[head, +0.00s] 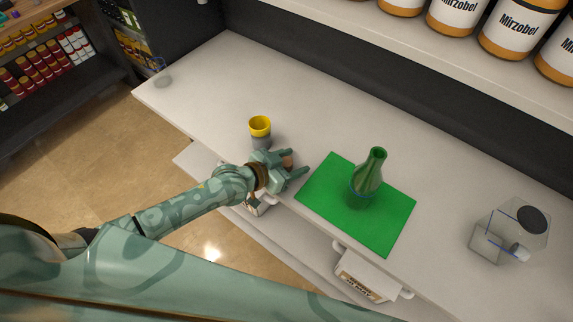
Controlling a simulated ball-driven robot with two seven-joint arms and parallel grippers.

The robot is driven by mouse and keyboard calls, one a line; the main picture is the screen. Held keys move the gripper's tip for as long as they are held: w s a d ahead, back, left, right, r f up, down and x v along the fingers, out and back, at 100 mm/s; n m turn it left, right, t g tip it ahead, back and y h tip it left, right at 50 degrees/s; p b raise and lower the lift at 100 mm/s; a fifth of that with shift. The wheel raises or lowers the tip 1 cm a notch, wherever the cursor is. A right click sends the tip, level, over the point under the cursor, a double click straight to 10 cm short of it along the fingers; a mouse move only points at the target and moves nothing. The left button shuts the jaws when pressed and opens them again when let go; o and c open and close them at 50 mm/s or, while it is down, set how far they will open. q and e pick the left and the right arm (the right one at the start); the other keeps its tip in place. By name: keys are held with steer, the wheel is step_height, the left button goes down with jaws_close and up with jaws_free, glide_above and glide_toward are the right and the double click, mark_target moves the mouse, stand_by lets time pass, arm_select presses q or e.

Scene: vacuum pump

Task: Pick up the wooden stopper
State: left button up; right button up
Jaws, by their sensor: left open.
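The wooden stopper (288,161) is a small brown piece on the white counter, partly hidden by my left gripper. My left gripper (298,161) is open, with its two fingers reaching around the stopper, one on each side of it. I cannot tell whether the fingers touch it. My right gripper is not in view.
A green glass bottle (368,178) stands on a green mat (391,223) to the right. A yellow-topped cup (260,127) stands just behind my left gripper. A clear container with a black cap (531,220) is at far right. Jars (517,27) line the shelf above.

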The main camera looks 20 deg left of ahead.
arm_select(q)
steer(key=c, duration=1)
steer(key=shift+r, duration=0.15)
